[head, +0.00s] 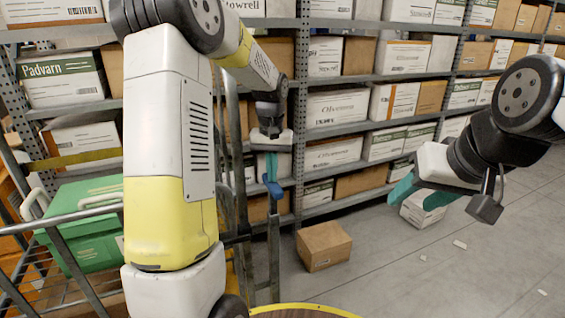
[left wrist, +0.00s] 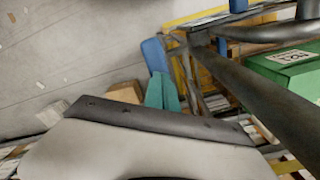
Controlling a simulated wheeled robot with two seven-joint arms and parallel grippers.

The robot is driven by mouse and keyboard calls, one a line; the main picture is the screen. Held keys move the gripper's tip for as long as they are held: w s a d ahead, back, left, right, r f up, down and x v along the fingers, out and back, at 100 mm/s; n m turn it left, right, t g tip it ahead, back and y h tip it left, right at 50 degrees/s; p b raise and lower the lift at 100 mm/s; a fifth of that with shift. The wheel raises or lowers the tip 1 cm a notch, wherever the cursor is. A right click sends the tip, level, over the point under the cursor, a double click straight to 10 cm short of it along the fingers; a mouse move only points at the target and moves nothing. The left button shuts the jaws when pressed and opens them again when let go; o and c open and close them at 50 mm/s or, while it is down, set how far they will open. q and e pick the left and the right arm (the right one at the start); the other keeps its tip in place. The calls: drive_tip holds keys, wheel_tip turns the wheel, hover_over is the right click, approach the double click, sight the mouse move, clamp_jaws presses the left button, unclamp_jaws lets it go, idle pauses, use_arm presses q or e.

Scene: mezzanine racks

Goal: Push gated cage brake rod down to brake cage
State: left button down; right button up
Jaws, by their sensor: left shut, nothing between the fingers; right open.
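The gated cage (head: 75,282) stands at the left in the head view, with grey metal bars. Its bars cross the right of the left wrist view (left wrist: 262,85). The blue-ended brake rod (head: 274,190) shows at the cage's right side. A blue piece, likely its end, shows in the left wrist view (left wrist: 155,56). My left gripper (head: 269,166) is shut and empty, with its teal fingertips right above the blue end. I cannot tell whether they touch. Its fingers also show in the left wrist view (left wrist: 162,92). My right gripper (head: 420,195) is open and empty, far right of the cage.
A green box (head: 92,235) sits in the cage. Racks of cartons (head: 335,105) stand behind. A brown carton (head: 324,246) and a white carton (head: 422,210) are on the floor. The grey floor at right is mostly clear. My left arm hides part of the cage.

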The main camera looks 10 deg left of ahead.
use_arm(q)
drive_tip(key=shift+r, duration=3.5)
